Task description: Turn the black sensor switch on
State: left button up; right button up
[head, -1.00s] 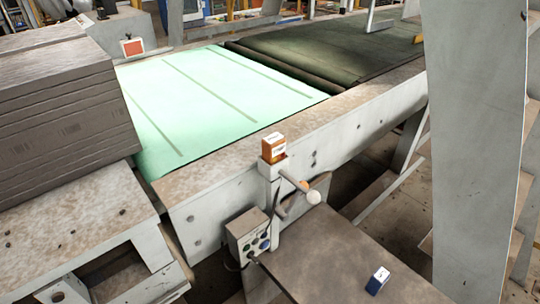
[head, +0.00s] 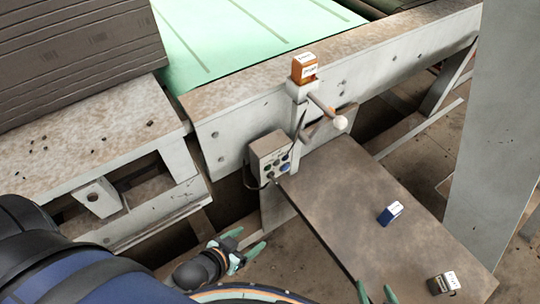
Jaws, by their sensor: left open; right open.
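A small black box with a white label and light top (head: 443,283) lies on the brown table plate (head: 345,190) near its front right corner; it appears to be the black sensor, and its switch is too small to make out. My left gripper (head: 248,243) is open and empty, low and left of the plate. My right gripper (head: 375,291) is open at the bottom edge, left of the black box and apart from it; only its green fingertips show.
A blue and white box (head: 390,213) lies mid-plate. An orange box (head: 304,69) stands on a post with a white-knobbed lever (head: 339,122). A grey button box (head: 269,155) stands at the plate's left corner. A grey pillar (head: 495,130) rises at right.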

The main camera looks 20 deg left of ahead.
aim_at(271, 174)
jog(key=k+l+u, duration=0.1)
jog(key=u, duration=0.6)
